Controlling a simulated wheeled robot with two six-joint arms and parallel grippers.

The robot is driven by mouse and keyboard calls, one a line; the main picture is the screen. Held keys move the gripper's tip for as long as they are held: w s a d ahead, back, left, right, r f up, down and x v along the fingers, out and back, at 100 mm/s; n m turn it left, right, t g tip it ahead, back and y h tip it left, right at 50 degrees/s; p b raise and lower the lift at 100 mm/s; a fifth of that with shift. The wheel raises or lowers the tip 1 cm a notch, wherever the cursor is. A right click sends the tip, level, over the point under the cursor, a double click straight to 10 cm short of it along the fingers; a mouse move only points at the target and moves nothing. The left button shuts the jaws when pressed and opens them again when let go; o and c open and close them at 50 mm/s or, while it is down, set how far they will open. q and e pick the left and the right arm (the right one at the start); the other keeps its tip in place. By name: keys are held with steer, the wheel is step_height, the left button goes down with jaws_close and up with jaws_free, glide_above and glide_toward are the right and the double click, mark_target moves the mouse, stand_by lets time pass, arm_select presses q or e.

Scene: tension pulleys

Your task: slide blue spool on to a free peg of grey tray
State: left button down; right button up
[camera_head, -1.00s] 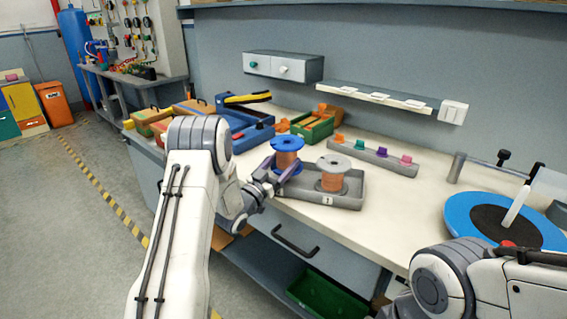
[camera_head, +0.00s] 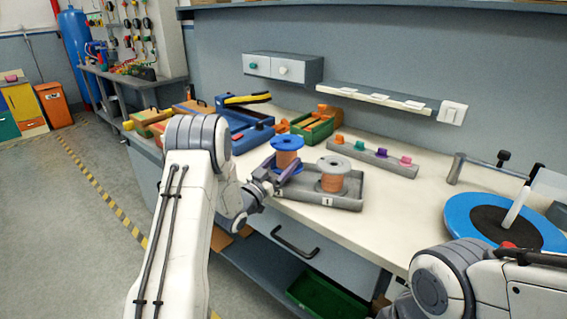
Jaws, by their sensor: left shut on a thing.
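The blue spool (camera_head: 287,143), with copper-coloured winding, is upright over the left part of the grey tray (camera_head: 345,203). My left gripper (camera_head: 282,172) is shut on the blue spool from the left side. Whether the spool is around a peg or rests on the tray floor cannot be told, as the gripper and spool hide that part. A grey spool (camera_head: 334,172) with copper winding stands upright in the right part of the tray. No bare peg shows. My right arm is at the lower right; its gripper is out of view.
A grey rail with coloured clips (camera_head: 372,157) lies behind the tray. A green box (camera_head: 313,130) and a blue tray (camera_head: 245,133) stand to the back left. A blue turntable disc (camera_head: 505,219) is at the right. The bench between tray and disc is clear.

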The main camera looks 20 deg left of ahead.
arm_select(q)
steer(key=shift+r, duration=0.2)
jaws_free()
steer(key=shift+s+a+f, duration=0.1)
steer(key=shift+s+f, duration=0.1)
steer(key=b+v, duration=0.1)
steer(key=v, duration=0.9)
steer(key=shift+f, duration=0.1)
